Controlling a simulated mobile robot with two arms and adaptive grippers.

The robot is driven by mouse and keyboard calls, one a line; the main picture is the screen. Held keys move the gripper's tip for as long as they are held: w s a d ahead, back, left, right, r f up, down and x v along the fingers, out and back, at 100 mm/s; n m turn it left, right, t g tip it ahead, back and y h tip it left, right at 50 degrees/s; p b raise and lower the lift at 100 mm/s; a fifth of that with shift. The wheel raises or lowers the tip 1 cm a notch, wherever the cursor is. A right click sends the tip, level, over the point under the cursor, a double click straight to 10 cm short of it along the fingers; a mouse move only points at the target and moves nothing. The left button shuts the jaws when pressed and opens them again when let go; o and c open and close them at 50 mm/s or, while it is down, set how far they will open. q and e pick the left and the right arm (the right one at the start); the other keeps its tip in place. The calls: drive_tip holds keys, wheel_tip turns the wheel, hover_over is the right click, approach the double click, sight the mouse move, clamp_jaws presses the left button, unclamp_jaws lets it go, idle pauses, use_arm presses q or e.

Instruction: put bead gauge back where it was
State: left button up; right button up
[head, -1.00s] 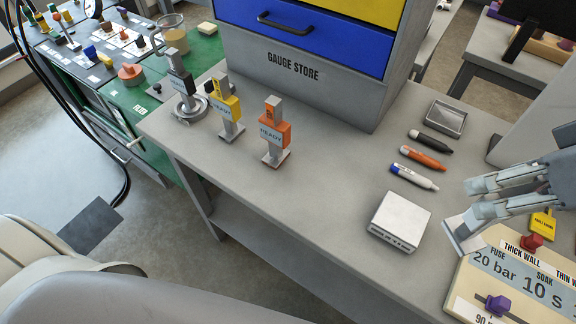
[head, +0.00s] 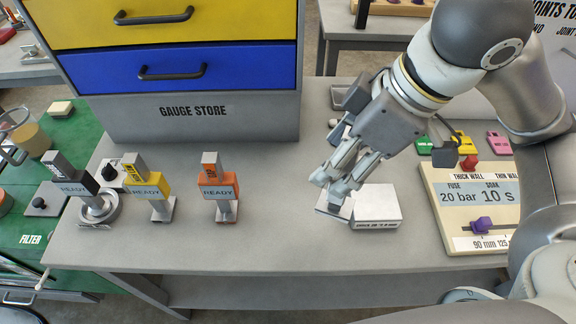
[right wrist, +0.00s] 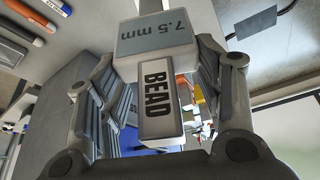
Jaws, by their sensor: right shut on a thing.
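The bead gauge (right wrist: 155,90) is a grey block marked "7.5 mm" and "BEAD" in the right wrist view. My right gripper (head: 336,186) is shut on it, with a finger on each side. In the head view a pale part of the gauge (head: 334,207) shows below the fingertips, beside the left end of a white box (head: 377,205); I cannot tell whether they touch. Three upright gauges with "READY" labels stand to the left: black (head: 72,187), yellow (head: 152,189) and orange (head: 218,189). My left gripper is out of view.
The gauge store cabinet (head: 200,120) stands at the back of the grey table (head: 270,235). A settings panel (head: 440,195) with coloured tags lies to the right. The table is clear between the orange gauge and my right gripper.

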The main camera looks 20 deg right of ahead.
use_arm(q)
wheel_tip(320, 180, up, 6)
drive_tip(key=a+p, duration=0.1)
drive_tip(key=p, duration=0.4)
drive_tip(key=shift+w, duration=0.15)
use_arm(e)
drive_tip(key=w+a+f, duration=0.5)
drive_tip(key=w+f, duration=0.2)
drive_tip(key=f, duration=0.3)
drive_tip(key=shift+f, duration=0.3)
drive_tip(key=shift+w+a+f, duration=0.1)
drive_tip(key=shift+f, duration=0.05)
drive_tip(key=o, duration=1)
drive_tip(key=shift+c, duration=0.2)
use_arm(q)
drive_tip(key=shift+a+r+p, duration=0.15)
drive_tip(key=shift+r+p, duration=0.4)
use_arm(e)
drive_tip(key=v, duration=1.2)
